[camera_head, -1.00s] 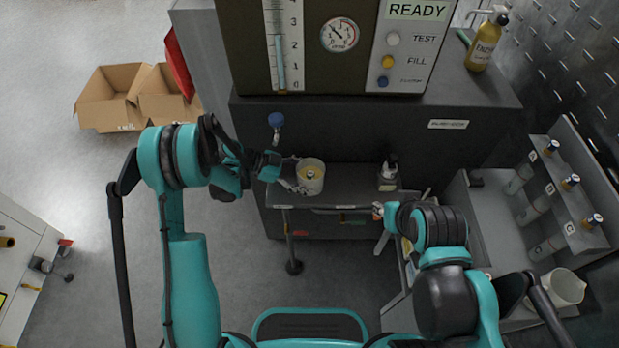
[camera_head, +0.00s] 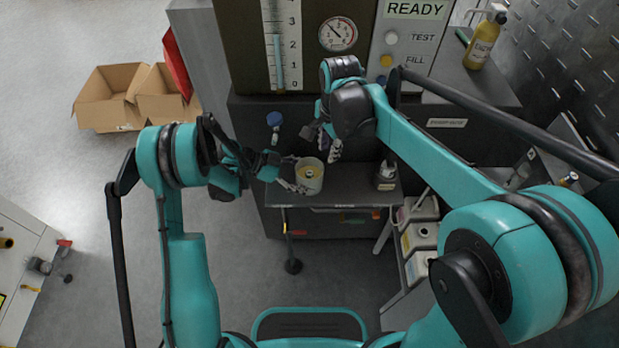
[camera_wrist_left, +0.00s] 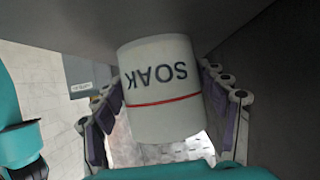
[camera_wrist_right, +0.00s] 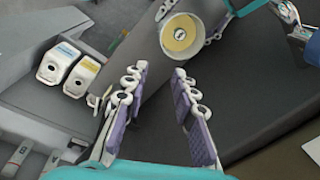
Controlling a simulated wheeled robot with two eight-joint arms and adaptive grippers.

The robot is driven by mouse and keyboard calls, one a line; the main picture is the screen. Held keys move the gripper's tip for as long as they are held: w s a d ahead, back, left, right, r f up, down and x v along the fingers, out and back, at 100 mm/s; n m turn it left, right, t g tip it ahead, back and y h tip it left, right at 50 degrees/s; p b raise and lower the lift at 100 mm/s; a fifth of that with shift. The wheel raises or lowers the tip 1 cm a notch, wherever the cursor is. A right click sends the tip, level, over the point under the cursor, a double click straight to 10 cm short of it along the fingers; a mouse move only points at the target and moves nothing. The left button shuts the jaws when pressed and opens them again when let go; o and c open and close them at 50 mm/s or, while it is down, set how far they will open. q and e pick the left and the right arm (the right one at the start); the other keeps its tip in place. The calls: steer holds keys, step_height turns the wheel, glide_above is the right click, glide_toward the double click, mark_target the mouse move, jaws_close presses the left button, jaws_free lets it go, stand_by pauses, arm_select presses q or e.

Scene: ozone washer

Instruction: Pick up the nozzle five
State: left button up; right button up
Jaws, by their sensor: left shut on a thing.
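A white cup (camera_head: 310,184) stands at the metal shelf's left end, and its SOAK label shows in the left wrist view (camera_wrist_left: 162,90). Its inside is yellow, with a small dark piece (camera_wrist_right: 180,34) at the centre; I cannot tell whether that is nozzle five. My left gripper (camera_head: 292,173) is shut on the cup, fingers on both sides. My right gripper (camera_head: 328,148) is above and behind the cup in the head view. In the right wrist view its fingers (camera_wrist_right: 159,72) are apart and empty, with the cup just beyond their tips.
White containers (camera_head: 420,236) stand at lower right. Open cardboard boxes (camera_head: 105,100) lie on the floor at left.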

mark_target(310, 173)
steer(key=w+a+f+m, duration=0.1)
steer(key=f, duration=0.4)
steer(key=w+a+f+m+g, duration=0.1)
steer(key=a+f, duration=0.1)
steer(key=f, duration=0.3)
steer(key=w+a+f+m, duration=0.1)
steer(key=f, duration=0.5)
steer(key=shift+w+a, duration=0.25)
steer(key=shift+a, duration=0.15)
jaws_close()
